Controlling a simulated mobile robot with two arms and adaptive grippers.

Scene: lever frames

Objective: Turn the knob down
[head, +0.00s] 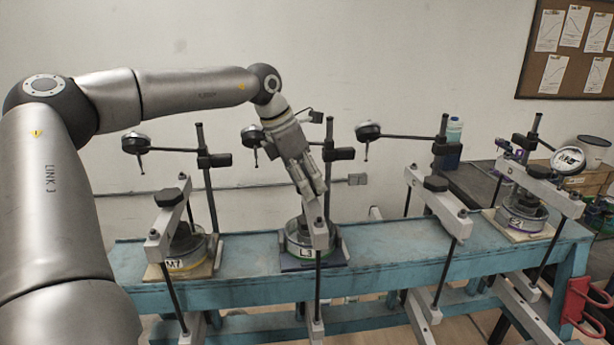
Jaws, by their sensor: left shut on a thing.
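My left gripper (312,190) reaches down from above to the second lever frame from the left. Its fingers are closed at the white crossbeam (317,234), over a round cell labelled L3 (299,248). The knob it grips is hidden behind the fingers. Similar black knobs show on the other crossbeams: the left knob (168,197), the third knob (435,183) and the right knob (538,168). My right gripper is not in view.
A blue bench (255,292) carries the frames, with thin black rods standing up from it. Dial gauges on posts stand close by, including a gauge (252,136) left of my wrist. A cell (185,248) labelled M7 sits at the left; another cell (520,212) sits at the right.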

